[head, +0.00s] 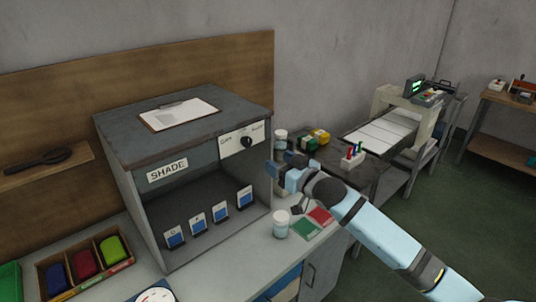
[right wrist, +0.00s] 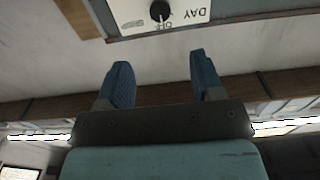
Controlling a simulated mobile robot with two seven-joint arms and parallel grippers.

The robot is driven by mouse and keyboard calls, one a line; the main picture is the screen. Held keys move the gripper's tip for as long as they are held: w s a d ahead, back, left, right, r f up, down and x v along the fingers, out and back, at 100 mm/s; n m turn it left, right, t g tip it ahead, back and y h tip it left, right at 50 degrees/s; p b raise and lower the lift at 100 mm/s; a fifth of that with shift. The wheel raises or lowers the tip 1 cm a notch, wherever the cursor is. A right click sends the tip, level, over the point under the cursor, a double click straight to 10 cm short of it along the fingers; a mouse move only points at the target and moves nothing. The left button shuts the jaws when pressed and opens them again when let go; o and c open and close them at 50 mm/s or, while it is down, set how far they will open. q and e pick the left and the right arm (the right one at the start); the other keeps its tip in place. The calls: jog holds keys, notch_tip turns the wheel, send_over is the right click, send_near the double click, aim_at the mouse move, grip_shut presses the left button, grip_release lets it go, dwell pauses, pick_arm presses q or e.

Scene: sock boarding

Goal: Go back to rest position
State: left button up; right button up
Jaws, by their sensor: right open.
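My right gripper (head: 279,167) is at the right front edge of the grey shade cabinet (head: 125,190). Its blue fingers point toward the cabinet's side, near the white knob panel (head: 243,141). In the right wrist view the gripper (right wrist: 158,80) is open, with nothing between its fingers. The panel with its black knob (right wrist: 160,10) shows upside down beyond the fingertips, apart from them. My right arm reaches in from the lower right. My left gripper is not in view.
Several labelled blue swatches (head: 197,222) stand inside the cabinet. A pen holder (head: 353,158) sits on the dark side table.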

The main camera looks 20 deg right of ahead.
jog(key=s+a+f+g+h+p, duration=0.1)
jog(key=s+a+f+g, duration=0.15)
jog(key=s+f, duration=0.55)
jog(key=s+a+f+g, duration=0.1)
jog(key=s+a+f, duration=0.2)
jog(key=s+f, duration=0.6)
jog(key=s+a+f+g+h, duration=0.1)
jog(key=s+f, duration=0.5)
jog(key=s, duration=0.2)
jog(key=s+a+f+m+g+h, duration=0.1)
jog(key=s+f, duration=0.6)
jog(key=s, duration=0.2)
jog(key=shift+s+p, duration=0.3)
jog(key=shift+p, duration=0.15)
jog(key=shift+a+f+g, duration=0.1)
jog(key=shift+g, duration=0.15)
